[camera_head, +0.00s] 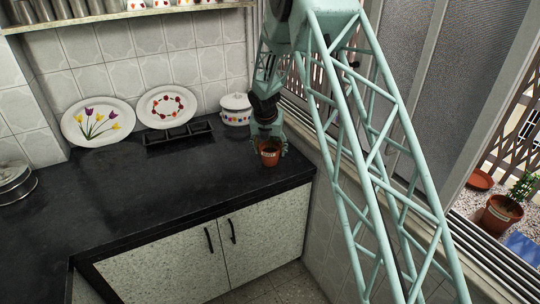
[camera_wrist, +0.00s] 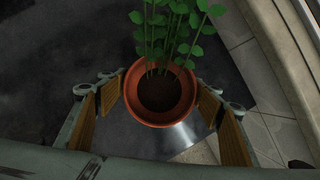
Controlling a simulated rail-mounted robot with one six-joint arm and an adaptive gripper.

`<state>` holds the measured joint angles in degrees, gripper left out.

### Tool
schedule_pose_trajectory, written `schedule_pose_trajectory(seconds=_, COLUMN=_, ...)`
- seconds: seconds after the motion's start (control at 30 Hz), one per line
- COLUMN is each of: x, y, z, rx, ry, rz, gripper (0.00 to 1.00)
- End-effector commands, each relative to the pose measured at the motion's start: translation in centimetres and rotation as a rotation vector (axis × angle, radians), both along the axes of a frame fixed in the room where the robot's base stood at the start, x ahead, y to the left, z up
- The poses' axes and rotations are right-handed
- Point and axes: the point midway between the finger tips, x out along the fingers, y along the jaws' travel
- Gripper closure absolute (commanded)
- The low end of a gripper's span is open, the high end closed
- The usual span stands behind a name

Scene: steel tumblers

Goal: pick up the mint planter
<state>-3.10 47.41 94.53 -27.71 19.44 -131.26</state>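The mint planter is a round terracotta pot (camera_head: 269,157) with a label on its front. It is upright at the counter's right end, below my gripper (camera_head: 268,145). In the wrist view the pot (camera_wrist: 160,117) shows dark soil and green leafy stems (camera_wrist: 165,32) that run out of the top of the picture. The pot's base is hard to see, so touching the counter is unclear.
Two decorated plates (camera_head: 97,123) (camera_head: 167,107) lean on the tiled wall, with a black rack (camera_head: 180,134) in front. A lidded white pot (camera_head: 235,110) stands just behind my gripper. The window sill is close on the right. The middle of the dark counter (camera_head: 150,190) is clear.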

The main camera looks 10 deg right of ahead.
Motion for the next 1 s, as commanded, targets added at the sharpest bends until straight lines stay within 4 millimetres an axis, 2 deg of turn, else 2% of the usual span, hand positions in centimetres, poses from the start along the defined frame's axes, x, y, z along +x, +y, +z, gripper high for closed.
schedule_pose_trajectory(seconds=0.03, x=0.0, y=0.0, z=0.0, rx=0.0, ry=0.0, rz=0.0, gripper=0.45)
schedule_pose_trajectory(seconds=0.3, x=0.1, y=0.0, z=0.1, rx=0.001, ry=-0.001, rz=0.0, gripper=0.68)
schedule_pose_trajectory(seconds=0.67, x=0.1, y=0.0, z=0.4, rx=0.0, ry=-0.002, rz=0.0, gripper=0.69)
schedule_pose_trajectory(seconds=1.0, x=0.1, y=0.0, z=2.4, rx=-0.001, ry=-0.002, rz=0.0, gripper=0.69)
